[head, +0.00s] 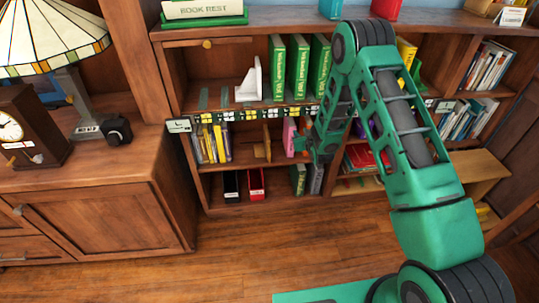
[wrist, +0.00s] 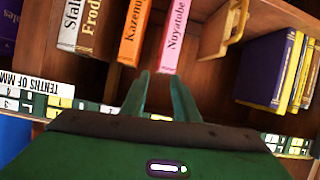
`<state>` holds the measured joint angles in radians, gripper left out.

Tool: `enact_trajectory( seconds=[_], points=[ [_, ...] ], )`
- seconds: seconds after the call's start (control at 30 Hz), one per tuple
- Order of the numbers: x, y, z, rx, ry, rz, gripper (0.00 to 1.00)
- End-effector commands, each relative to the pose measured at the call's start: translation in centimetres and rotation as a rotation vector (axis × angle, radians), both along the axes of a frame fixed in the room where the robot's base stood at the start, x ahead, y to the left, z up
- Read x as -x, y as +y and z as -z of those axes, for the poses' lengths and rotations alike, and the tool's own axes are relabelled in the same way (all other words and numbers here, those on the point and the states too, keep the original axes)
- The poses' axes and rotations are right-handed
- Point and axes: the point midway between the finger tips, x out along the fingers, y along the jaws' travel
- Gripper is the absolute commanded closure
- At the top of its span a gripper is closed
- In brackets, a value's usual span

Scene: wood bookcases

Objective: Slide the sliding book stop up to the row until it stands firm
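A wooden upright piece (head: 267,143) that looks like the sliding book stop stands in the middle shelf. It also shows in the wrist view (wrist: 222,37). A gap lies between it and the pink book (wrist: 178,32), the nearest book of a row. The orange book (wrist: 134,30) and others follow beyond it. My gripper (wrist: 160,82) is at the front of this shelf, facing the pink book. Its two fingers are apart with nothing visible between them. In the head view my gripper (head: 304,143) is beside the pink book (head: 289,137); my arm hides part of the row.
Purple and yellow books (wrist: 272,68) stand on the stop's other side. A marked strip (head: 255,115) runs along the shelf edge above. The upper shelf holds a white bookend (head: 249,82) and green volumes (head: 298,68). Black and red boxes (head: 256,184) stand below.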

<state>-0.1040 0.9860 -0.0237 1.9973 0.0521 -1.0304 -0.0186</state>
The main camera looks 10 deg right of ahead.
Motion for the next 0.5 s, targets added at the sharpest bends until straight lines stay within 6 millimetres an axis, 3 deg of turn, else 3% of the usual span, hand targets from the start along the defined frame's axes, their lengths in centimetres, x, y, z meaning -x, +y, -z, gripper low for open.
enact_trajectory(
  seconds=[0.03,0.2,0.5],
  points=[
    [0.1,1.4,1.9,-0.01,-0.026,-0.02,0.72],
    [1.0,5.3,6.4,-0.053,-0.141,-0.071,0.72],
    [5.1,10.0,12.5,-0.124,-0.32,-0.124,0.72]
  ],
)
